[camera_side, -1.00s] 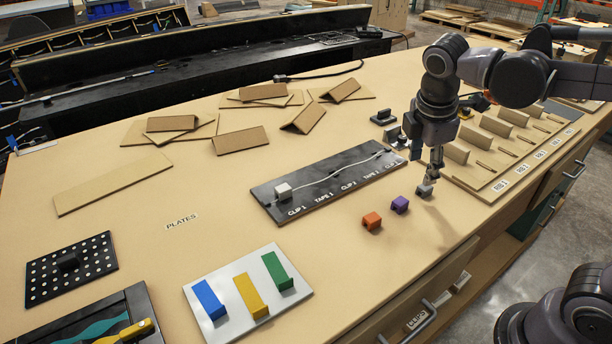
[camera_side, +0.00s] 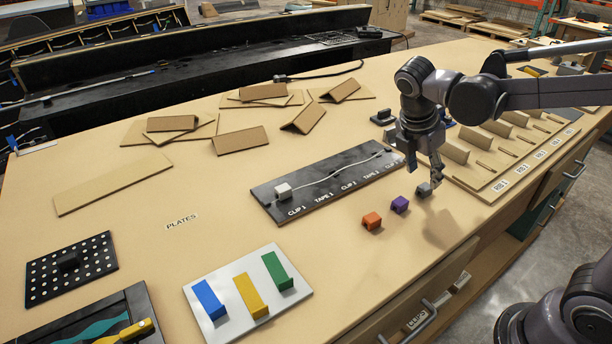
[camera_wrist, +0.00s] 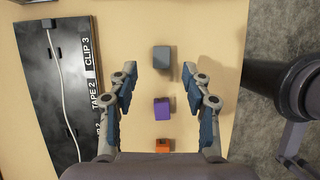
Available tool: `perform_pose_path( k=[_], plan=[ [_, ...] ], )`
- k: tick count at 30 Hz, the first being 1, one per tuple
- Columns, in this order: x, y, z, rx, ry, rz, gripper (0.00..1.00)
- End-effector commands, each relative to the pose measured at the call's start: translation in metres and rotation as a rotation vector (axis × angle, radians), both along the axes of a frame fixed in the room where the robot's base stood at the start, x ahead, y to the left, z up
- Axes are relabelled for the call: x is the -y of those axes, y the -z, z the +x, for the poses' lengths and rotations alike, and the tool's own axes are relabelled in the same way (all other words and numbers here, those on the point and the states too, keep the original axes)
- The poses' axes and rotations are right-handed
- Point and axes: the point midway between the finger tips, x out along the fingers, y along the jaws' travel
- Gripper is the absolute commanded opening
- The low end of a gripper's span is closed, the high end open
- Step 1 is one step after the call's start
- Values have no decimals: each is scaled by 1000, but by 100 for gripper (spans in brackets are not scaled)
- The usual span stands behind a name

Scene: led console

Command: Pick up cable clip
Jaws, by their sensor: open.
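A grey cable clip (camera_side: 424,190) sits on the table at the end of a short row with a purple clip (camera_side: 400,204) and an orange clip (camera_side: 372,221). My gripper (camera_side: 425,174) is open and empty, with its fingers close around or just above the grey clip; the exact height is hard to tell. In the wrist view, the grey clip (camera_wrist: 162,60) lies between the fingertips of my gripper (camera_wrist: 160,71), with a gap on both sides. The purple clip (camera_wrist: 162,107) and orange clip (camera_wrist: 162,145) lie in line behind it.
Wooden racks (camera_side: 500,180) stand close on the right. A white plate (camera_side: 222,310) with coloured blocks lies front left.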

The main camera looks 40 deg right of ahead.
Motion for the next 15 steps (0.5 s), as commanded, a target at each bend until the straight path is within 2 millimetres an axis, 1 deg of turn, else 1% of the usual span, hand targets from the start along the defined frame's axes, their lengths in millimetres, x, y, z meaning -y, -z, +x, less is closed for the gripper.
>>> perform_pose_path(
  k=[3, 9, 15],
  plan=[
    [9, 14, -2, 0, 2, 0, 49],
    [18, 35, -3, 0, 1, 0, 49],
    [21, 41, -3, 1, 0, 0, 49]
  ],
)
